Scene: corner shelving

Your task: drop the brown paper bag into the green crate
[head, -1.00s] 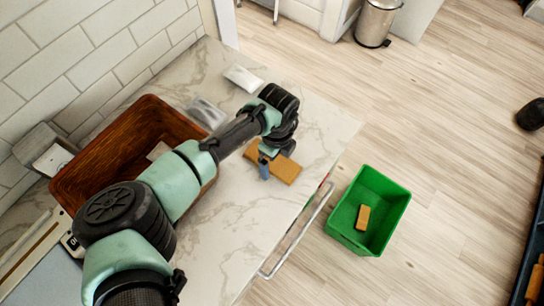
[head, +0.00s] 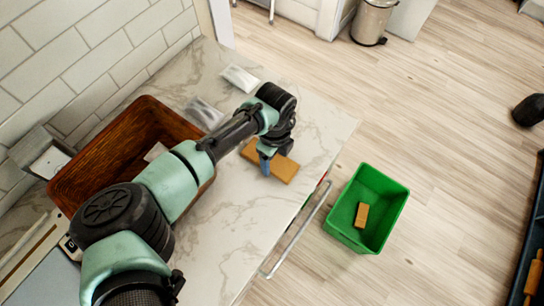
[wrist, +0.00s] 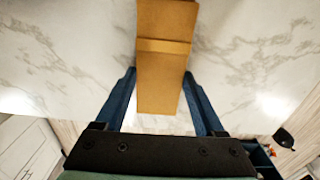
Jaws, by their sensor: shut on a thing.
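The brown paper bag (head: 284,170) is a flat tan packet at the counter's front edge, partly hidden behind my gripper (head: 266,163) in the head view. In the wrist view the bag (wrist: 165,60) runs lengthwise between the two blue fingers of my gripper (wrist: 159,76), with a fold across it. The fingers are shut on its sides. I cannot tell whether it touches the counter. The green crate (head: 393,204) stands on the floor to the right of the counter. A small brown block-like item (head: 361,215) lies inside it.
A brown wooden bin (head: 90,150) stands on the marble counter (head: 235,215) by the wall. Clear packets (head: 240,78) lie behind my arm. A metal rail (head: 298,232) runs along the counter's front. A trash can (head: 371,22) stands at the back; the floor around the crate is clear.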

